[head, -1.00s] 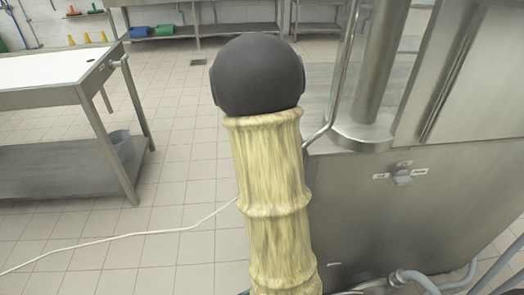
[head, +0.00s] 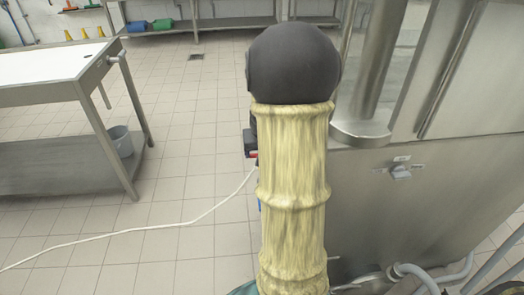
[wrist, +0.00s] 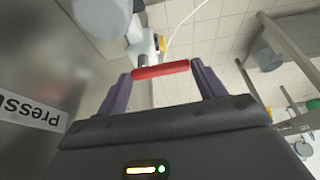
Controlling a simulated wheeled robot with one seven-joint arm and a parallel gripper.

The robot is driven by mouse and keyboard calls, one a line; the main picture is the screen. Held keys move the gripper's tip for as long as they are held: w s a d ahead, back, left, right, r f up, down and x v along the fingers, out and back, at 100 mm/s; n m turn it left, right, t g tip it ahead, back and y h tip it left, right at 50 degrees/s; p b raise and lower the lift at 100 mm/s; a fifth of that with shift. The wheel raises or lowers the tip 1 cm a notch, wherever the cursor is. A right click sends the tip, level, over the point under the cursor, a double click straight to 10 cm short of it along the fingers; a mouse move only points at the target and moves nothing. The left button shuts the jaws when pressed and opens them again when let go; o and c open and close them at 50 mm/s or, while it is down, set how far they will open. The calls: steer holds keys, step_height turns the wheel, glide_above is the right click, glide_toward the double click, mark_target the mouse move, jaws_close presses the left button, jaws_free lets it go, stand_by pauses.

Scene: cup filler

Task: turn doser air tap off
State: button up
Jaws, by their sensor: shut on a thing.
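In the wrist view a red lever handle (wrist: 172,69) lies across between the two dark fingers of my gripper (wrist: 161,70). The fingers are shut on it, one at each end. The handle joins a metal valve body (wrist: 148,45) just beyond it, partly hidden. In the head view my sleeved arm hides the tap and most of the gripper; only a dark part of my wrist end with a bit of red shows at the arm's left edge.
The steel machine (head: 400,210) stands at right, with a selector knob (head: 401,172) on its face and pipes (head: 420,275) low down. A pale hose (head: 150,229) crosses the tiled floor. A table (head: 70,100) stands at left. The wrist view shows a panel label (wrist: 30,110).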

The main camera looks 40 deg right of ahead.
steer(key=o, duration=1)
steer(key=p+v, duration=0.4)
steer(key=v, duration=1.3)
steer(key=shift+s+a+r, duration=0.1)
steer(key=shift+s+r, duration=0.05)
steer(key=shift+a, duration=0.1)
